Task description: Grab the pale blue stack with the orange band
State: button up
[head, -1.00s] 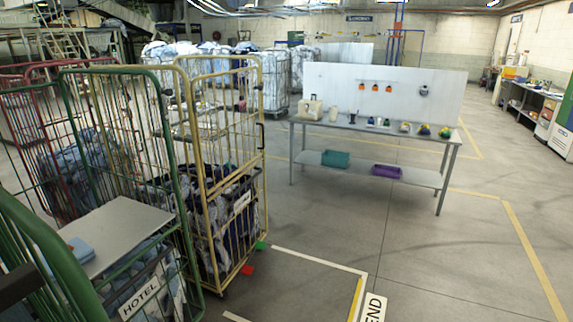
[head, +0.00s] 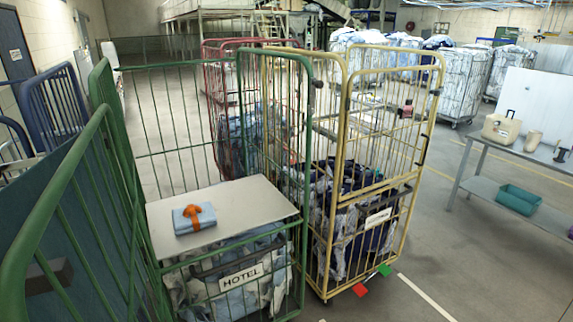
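The pale blue folded stack (head: 184,224) lies flat on a grey shelf board (head: 255,205) in the green roll cage (head: 180,145). An orange band (head: 203,214) with a knot or bow on top is around the stack. Bare board surrounds the stack. The near green side frame of the cage rises to its left. Nothing visible touches the stack from above. My gripper is not in view.
Below the board are bundled linens and a HOTEL sign (head: 241,277). A yellow cage (head: 345,150) stands close on the right, with red and green tags at its base. A table (head: 540,160) stands farther right. Floor on the right is open.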

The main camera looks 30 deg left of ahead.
aim_at(196, 217)
jog(key=i+j+u, duration=0.2)
jog(key=i+u, duration=0.2)
jog(key=i, duration=0.15)
jog(key=i+u, duration=0.4)
jog(key=i, duration=0.15)
jog(key=i+l+u, duration=0.1)
jog(key=i+u, duration=0.3)
jog(key=i, duration=0.15)
jog(key=i+u, duration=0.25)
jog(key=i, duration=0.35)
jog(key=i+u, duration=0.25)
jog(key=i, duration=0.35)
